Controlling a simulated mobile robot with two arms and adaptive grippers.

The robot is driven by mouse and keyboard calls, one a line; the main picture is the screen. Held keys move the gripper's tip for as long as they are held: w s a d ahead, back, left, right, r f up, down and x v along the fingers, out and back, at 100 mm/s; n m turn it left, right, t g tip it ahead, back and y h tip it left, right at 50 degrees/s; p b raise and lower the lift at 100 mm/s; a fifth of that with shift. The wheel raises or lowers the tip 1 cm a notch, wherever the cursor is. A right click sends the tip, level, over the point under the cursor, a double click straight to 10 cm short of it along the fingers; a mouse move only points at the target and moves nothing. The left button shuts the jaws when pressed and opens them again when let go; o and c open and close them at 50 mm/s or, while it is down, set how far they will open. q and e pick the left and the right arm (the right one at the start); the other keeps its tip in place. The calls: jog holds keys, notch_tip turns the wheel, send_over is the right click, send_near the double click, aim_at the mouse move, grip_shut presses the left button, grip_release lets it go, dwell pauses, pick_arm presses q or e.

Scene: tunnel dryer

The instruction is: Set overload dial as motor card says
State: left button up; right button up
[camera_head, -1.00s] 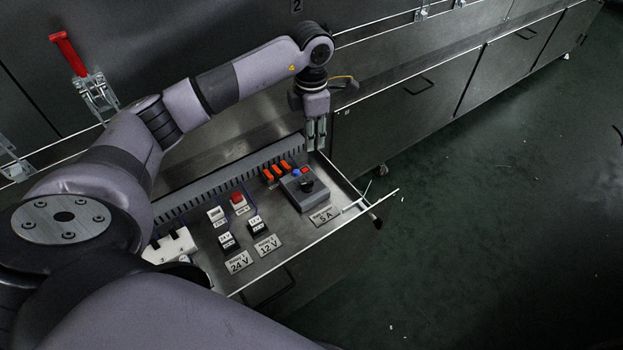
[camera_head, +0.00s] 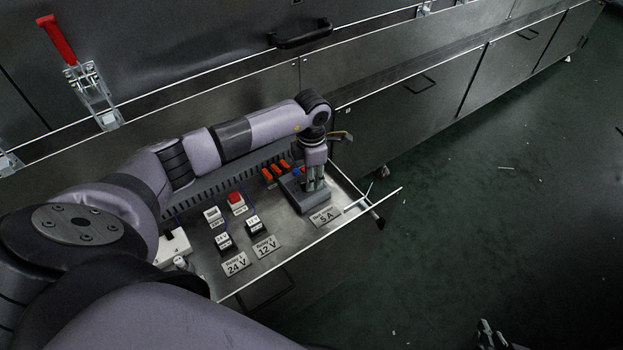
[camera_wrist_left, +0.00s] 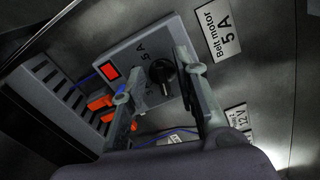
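The overload unit (camera_head: 293,197) is a grey box in the open drawer, with a black dial (camera_wrist_left: 162,72) and a red button (camera_wrist_left: 109,72). Blurred lettering is printed near the dial. The motor card (camera_head: 325,216) in front of it reads "5 A"; in the left wrist view the card (camera_wrist_left: 222,30) reads "Belt motor 5 A". My left gripper (camera_head: 315,187) points down over the unit, fingers apart and empty. In the left wrist view the dial shows between the fingertips; I cannot tell whether they touch it. My right gripper (camera_head: 490,335) shows only partly at the bottom edge.
Orange terminals (camera_head: 276,172) and a slotted grey duct (camera_wrist_left: 50,100) lie behind the unit. Two relays (camera_head: 253,224) with 24 V and 12 V cards (camera_head: 236,264) stand to the left, near a red-topped part (camera_head: 236,201).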

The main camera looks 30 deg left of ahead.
pick_arm(q)
jog(key=shift+f, duration=0.45)
grip_shut()
dwell(0.3)
